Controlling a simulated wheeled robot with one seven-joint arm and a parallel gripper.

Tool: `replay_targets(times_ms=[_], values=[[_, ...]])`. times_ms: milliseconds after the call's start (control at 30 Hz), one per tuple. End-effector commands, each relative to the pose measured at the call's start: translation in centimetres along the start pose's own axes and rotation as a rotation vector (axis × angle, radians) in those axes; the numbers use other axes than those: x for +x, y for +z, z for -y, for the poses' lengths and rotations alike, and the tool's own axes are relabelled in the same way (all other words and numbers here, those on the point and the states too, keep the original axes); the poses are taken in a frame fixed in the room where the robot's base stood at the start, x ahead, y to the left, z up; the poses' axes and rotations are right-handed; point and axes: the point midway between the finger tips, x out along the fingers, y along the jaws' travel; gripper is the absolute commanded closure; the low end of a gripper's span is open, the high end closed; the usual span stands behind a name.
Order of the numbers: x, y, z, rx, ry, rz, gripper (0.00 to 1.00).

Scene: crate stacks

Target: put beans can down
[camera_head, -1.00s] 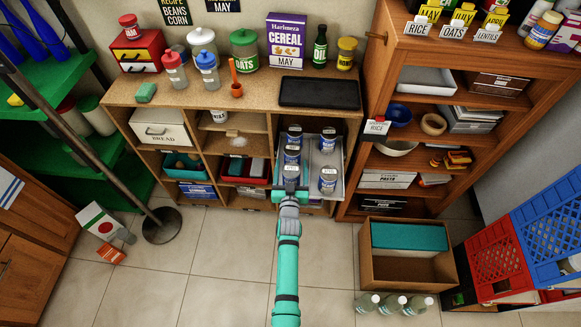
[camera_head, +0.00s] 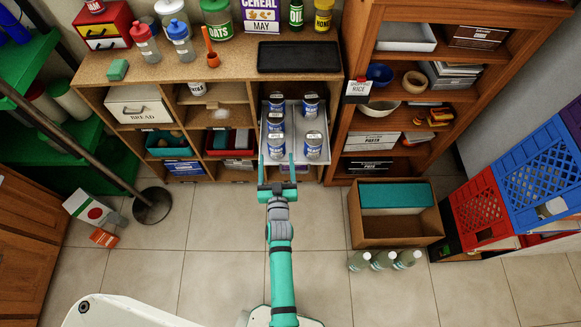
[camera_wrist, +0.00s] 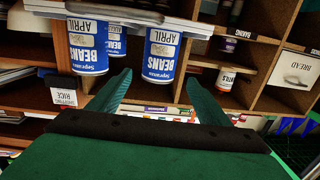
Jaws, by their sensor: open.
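Several blue-and-white beans cans stand upright on a grey pull-out tray (camera_head: 295,171) in the shelf unit. The front left can (camera_head: 276,146) and front right can (camera_head: 313,146) are nearest me. My gripper (camera_head: 277,159) is open and empty, just in front of the front left can. In the wrist view the picture is upside down. There my open fingers (camera_wrist: 160,80) point toward the cans, and the front left can (camera_wrist: 161,55) shows between and beyond them, labelled beans, April. The front right can (camera_wrist: 88,47) is beside it, with another can partly hidden behind.
A wooden bookcase (camera_head: 356,50) stands right of the tray. A wooden box (camera_head: 397,232) with a teal lid and several bottles (camera_head: 383,260) sit on the floor at right. Red and blue crates (camera_head: 478,210) stand farther right. The tiled floor (camera_head: 225,235) before the shelf is clear.

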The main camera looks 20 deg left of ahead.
Motion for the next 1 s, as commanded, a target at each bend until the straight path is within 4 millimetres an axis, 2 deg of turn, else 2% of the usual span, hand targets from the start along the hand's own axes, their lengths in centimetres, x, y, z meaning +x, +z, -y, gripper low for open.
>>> replay_targets(times_ms=[167, 267, 467, 667, 800, 1000], values=[[-1.4, 0.3, -0.6, 0.001, 0.011, 0.006, 0.29], [-4.4, 0.8, -1.7, 0.002, 0.032, 0.019, 0.29], [-13.3, 0.9, -4.3, 0.009, 0.098, 0.054, 0.29], [-22.1, -0.8, -5.8, 0.016, 0.164, 0.089, 0.29], [-27.5, -2.9, -6.3, 0.022, 0.208, 0.112, 0.29], [-34.3, -7.0, -6.6, 0.032, 0.271, 0.147, 0.29]])
